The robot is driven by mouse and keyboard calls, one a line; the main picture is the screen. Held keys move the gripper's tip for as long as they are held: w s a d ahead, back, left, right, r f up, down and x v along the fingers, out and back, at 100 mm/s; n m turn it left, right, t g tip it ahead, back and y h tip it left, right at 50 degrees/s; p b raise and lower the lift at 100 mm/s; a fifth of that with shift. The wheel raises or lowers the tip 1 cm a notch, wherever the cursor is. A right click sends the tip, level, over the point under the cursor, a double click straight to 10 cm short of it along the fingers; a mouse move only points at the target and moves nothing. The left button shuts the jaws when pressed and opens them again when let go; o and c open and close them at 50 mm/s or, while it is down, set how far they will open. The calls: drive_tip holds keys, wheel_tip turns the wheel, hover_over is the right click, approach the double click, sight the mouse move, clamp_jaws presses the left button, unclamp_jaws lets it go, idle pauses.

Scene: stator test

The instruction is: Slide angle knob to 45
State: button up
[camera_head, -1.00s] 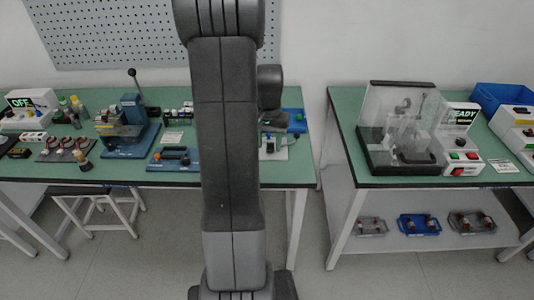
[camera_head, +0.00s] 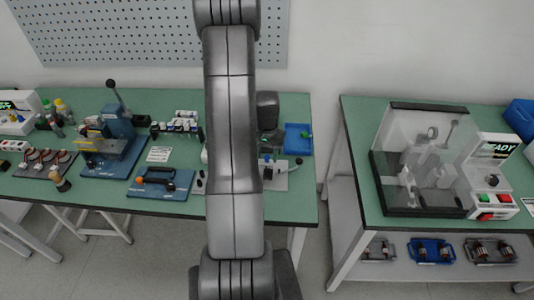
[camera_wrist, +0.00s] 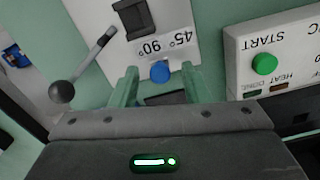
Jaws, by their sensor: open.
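In the wrist view, a blue knob (camera_wrist: 160,71) sits at the lower edge of a white plate (camera_wrist: 105,62) printed with 45° and 90°. The knob lies just below the two labels, closer to the 90°. My gripper (camera_wrist: 160,84) is open, one finger on each side of the knob, with gaps visible and nothing held. In the head view, the fixture (camera_head: 277,178) is partly hidden behind my arm, and the fingertips cannot be made out.
In the wrist view, a white box with a green START button (camera_wrist: 265,64) stands close on the right. In the head view, a blue tray (camera_head: 298,139) lies behind the fixture, and a blue press (camera_head: 118,127) stands left. A separate table holds a clear-covered machine (camera_head: 425,160).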

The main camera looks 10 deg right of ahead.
clamp_jaws()
drive_tip(key=shift+w+a+b, duration=0.2)
drive_tip(key=shift+a+b, duration=0.15)
drive_tip(key=shift+a, duration=0.3)
drive_tip(key=shift+w+a+b, duration=0.2)
drive_tip(key=shift+a+b, duration=0.1)
drive_tip(key=shift+a, duration=0.35)
drive_tip(key=shift+c, duration=1.6)
unclamp_jaws()
drive_tip(key=o, duration=0.3)
drive_tip(key=shift+a, duration=0.1)
drive_tip(key=shift+r, duration=0.15)
wheel_tip(320, 180, up, 14)
drive_tip(key=shift+f+b, duration=0.2)
drive_tip(key=shift+b, duration=0.45)
